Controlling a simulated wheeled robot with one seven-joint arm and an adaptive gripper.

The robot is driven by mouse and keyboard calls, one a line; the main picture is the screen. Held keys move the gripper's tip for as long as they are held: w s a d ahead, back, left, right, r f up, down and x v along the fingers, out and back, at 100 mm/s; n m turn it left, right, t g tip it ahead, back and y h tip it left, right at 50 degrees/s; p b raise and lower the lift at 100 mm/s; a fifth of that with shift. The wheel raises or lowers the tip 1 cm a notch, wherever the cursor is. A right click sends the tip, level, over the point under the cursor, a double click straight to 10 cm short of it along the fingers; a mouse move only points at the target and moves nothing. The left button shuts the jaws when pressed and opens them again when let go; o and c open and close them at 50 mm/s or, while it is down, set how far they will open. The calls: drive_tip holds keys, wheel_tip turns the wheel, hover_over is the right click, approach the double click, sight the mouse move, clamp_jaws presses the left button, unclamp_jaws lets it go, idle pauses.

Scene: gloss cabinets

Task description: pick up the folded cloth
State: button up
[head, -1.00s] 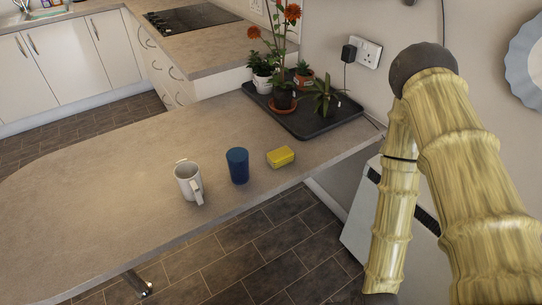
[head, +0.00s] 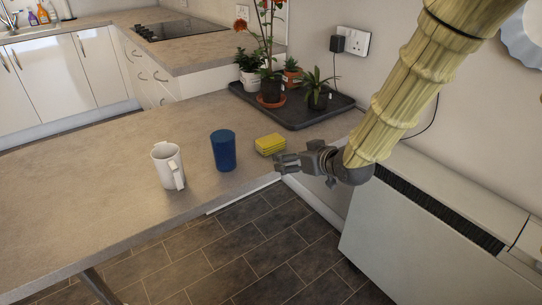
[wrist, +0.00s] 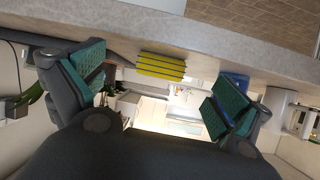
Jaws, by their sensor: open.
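The folded cloth (head: 270,145) is a small yellow stack lying on the worktop near its front edge, right of the blue cup. In the wrist view the yellow cloth (wrist: 161,66) shows its layered side, between the two fingers and beyond them. My gripper (head: 281,166) is in front of the cloth and close to it in the head view, near the worktop edge. The wrist view shows its teal-padded fingers (wrist: 152,92) spread wide with nothing between them. I cannot tell the exact gap to the cloth.
A blue cup (head: 223,150) and a white mug (head: 168,165) stand left of the cloth. A black tray (head: 297,116) with potted plants lies behind it. A white heater (head: 440,235) stands at the right below the worktop. The left worktop is clear.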

sight(271, 139)
drive_tip(key=shift+n+t+y, duration=0.3)
drive_tip(key=shift+n+y, duration=0.1)
drive_tip(key=shift+n, duration=0.1)
drive_tip(key=r, duration=0.1)
drive_tip(key=w+a+r, duration=0.1)
drive_tip(key=w+r+b, duration=0.1)
drive_tip(key=shift+a+r, duration=0.2)
drive_tip(key=shift+a, duration=0.2)
drive_tip(key=shift+b+x, duration=0.65)
drive_tip(key=shift+x, duration=4.35)
drive_tip(key=shift+s, duration=0.1)
drive_tip(key=c, duration=1)
